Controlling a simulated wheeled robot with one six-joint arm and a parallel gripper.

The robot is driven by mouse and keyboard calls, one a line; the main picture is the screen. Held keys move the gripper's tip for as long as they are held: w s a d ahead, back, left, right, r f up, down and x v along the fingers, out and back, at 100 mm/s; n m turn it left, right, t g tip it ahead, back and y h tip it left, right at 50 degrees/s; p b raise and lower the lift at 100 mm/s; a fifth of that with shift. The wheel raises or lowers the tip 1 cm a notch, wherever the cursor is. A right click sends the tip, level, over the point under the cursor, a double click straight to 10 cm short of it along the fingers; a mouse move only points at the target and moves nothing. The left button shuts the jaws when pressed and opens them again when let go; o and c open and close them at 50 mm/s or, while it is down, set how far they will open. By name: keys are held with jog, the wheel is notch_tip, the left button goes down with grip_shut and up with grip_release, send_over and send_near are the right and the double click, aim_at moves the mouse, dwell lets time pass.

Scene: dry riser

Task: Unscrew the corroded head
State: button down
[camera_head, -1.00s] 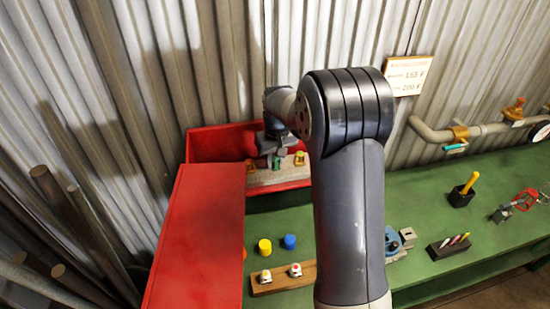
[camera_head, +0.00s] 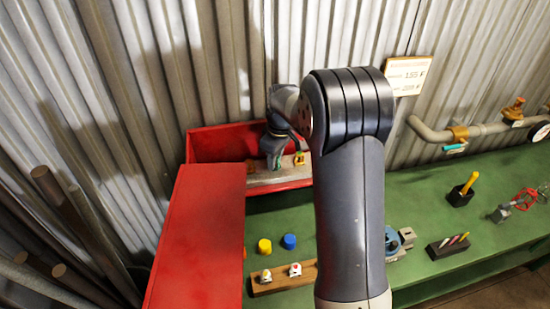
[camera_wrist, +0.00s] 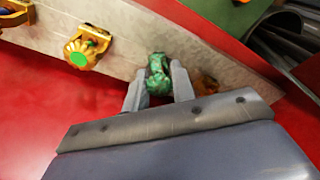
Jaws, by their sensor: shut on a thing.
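The corroded head (camera_wrist: 158,75) is green and rough, and it sits between my gripper's fingers in the wrist view. My gripper (camera_wrist: 159,85) is shut on it, one grey finger on each side. Behind it is a pale grey bar (camera_wrist: 125,40) inside the red box (camera_head: 215,144). In the head view my gripper (camera_head: 274,163) reaches down into the box, and the corroded head is hard to make out there. An orange fitting with a green centre (camera_wrist: 80,52) sits on the bar to the left. Another orange fitting (camera_wrist: 205,85) is partly hidden behind the right finger.
The red lid (camera_head: 195,240) lies at the front left. A yellow cap (camera_head: 264,246) and a blue cap (camera_head: 289,241) stand on the green bench (camera_head: 420,205), behind a wooden block (camera_head: 284,278) with two small heads. Pipes (camera_head: 40,195) lean at far left.

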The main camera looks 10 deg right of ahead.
jog(key=shift+n, duration=1.4)
jog(key=shift+n, duration=0.5)
jog(key=n+g, duration=0.1)
jog(key=n, duration=0.3)
jog(key=shift+n, duration=0.3)
jog(key=c, duration=1.1)
grip_release()
